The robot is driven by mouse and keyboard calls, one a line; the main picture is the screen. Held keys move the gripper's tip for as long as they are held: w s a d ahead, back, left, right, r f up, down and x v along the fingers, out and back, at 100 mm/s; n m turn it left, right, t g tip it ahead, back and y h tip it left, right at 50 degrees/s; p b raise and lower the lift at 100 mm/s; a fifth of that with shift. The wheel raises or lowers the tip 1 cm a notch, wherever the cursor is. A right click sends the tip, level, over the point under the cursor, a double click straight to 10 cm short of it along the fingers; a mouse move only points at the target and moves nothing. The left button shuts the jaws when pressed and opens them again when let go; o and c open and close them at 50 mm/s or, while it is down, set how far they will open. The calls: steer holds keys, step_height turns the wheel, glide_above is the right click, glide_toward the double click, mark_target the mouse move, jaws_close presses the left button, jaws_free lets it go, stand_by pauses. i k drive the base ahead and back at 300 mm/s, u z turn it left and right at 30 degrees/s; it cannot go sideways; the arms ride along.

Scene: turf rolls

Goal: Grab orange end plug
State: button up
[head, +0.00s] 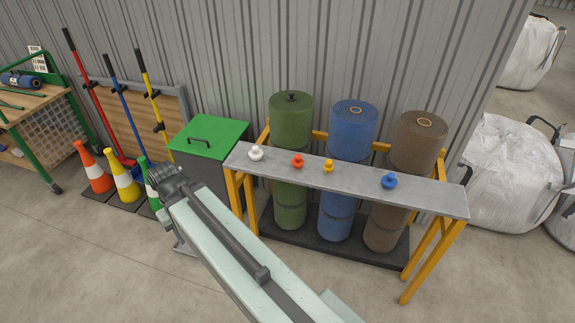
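The orange end plug (298,161) stands on the narrow grey shelf (440,197) of a yellow trestle, left of the middle. It is between a white plug (256,153) and a yellow plug (328,166). A blue plug (389,181) stands further right on the same shelf. My gripper (165,178) is to the left of the shelf, in front of the green-lidded bin and apart from all the plugs. Its fingers are small and dark, and I cannot tell whether they are open or shut. I see nothing clearly held in it.
Green (290,125), blue (352,130) and brown (418,145) turf rolls stand upright behind the shelf. A dark plug (291,97) tops the green roll. The green-lidded bin (215,139) stands left of the shelf. Cones (95,168) stand further left. The floor in front is clear.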

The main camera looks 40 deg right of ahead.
mark_target(297, 163)
steer(key=u, duration=0.2)
steer(key=i, duration=1)
steer(key=u, duration=0.05)
